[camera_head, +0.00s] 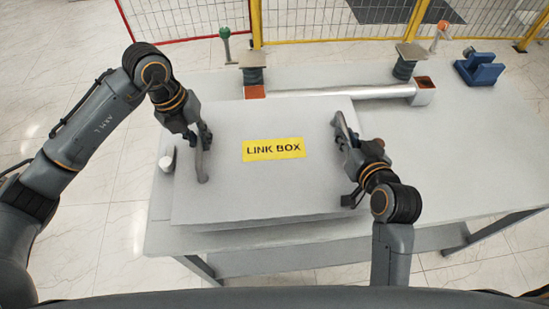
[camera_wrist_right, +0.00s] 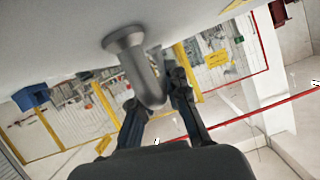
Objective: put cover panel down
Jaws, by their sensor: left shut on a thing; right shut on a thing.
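The light grey cover panel (camera_head: 240,195) with a yellow LINK BOX label (camera_head: 273,149) lies flat over the near left part of the table. I cannot tell whether it touches what is below it. My left gripper (camera_head: 202,160) is shut on a handle on the panel's left side. My right gripper (camera_head: 346,160) is shut on the handle on the right side. In the right wrist view, the right gripper's dark fingers (camera_wrist_right: 158,108) close around the grey post-like handle (camera_wrist_right: 142,65), and the panel's pale surface (camera_wrist_right: 60,40) fills the upper left.
The grey table (camera_head: 470,160) has free room on the right. Behind the panel are a silver tube (camera_head: 345,91), dark insulator posts (camera_head: 405,68) and a blue block (camera_head: 479,69). A white cylinder (camera_head: 167,162) stands by the panel's left edge. A yellow-framed fence (camera_head: 320,22) is at the back.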

